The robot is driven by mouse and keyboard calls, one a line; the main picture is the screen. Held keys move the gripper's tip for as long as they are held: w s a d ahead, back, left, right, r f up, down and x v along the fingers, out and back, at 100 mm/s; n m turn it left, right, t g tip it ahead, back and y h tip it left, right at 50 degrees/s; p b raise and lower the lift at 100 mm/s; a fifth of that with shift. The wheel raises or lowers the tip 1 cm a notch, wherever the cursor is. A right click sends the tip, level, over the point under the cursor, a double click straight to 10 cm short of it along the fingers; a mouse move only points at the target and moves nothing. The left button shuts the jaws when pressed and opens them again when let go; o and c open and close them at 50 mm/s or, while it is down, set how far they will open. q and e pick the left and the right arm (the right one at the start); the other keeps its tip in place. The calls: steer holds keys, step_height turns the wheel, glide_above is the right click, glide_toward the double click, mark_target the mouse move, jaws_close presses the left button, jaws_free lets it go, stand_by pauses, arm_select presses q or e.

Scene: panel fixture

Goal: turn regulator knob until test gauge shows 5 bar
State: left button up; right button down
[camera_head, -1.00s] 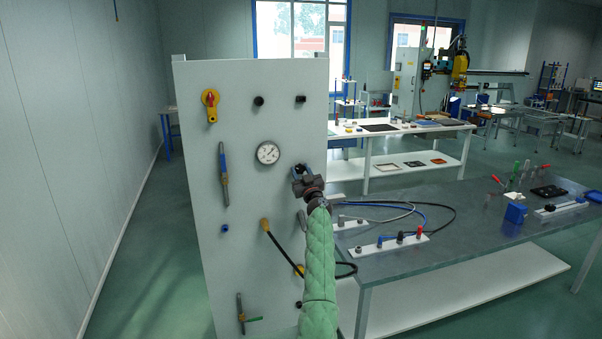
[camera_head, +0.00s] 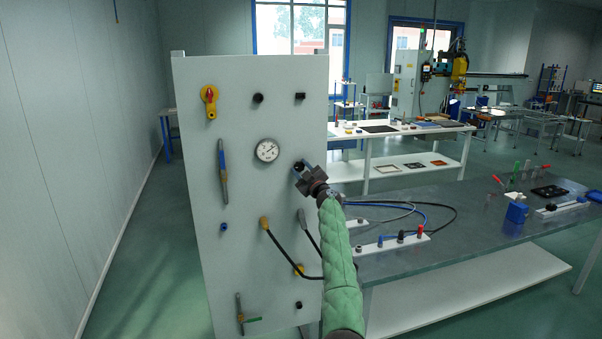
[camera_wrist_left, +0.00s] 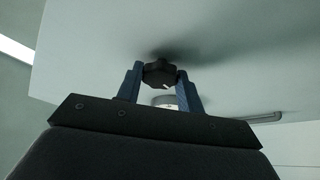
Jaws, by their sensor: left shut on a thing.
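The black regulator knob (camera_wrist_left: 159,73) with a white mark sits on the light grey panel between the two blue fingers of my left gripper (camera_wrist_left: 159,86) in the left wrist view. The fingers are shut on the knob from both sides. In the head view my left gripper (camera_head: 300,166) is at the panel's right side and mostly hides the knob. The round white test gauge (camera_head: 267,150) is just left of the gripper on the panel. Its needle is too small to read surely. My right gripper is not in view.
The upright panel (camera_head: 250,90) carries a yellow and red switch (camera_head: 210,97), a blue-handled lever (camera_head: 223,172) and black hoses (camera_head: 285,252) below the gauge. A grey workbench (camera_head: 450,220) with cables and fittings stands right of the panel. Floor is clear at left.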

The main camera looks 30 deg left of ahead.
arm_select(q)
steer(key=shift+n, duration=0.7)
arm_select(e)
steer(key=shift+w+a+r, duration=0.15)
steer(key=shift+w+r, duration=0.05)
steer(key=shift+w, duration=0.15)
arm_select(q)
steer(key=shift+g, duration=0.4)
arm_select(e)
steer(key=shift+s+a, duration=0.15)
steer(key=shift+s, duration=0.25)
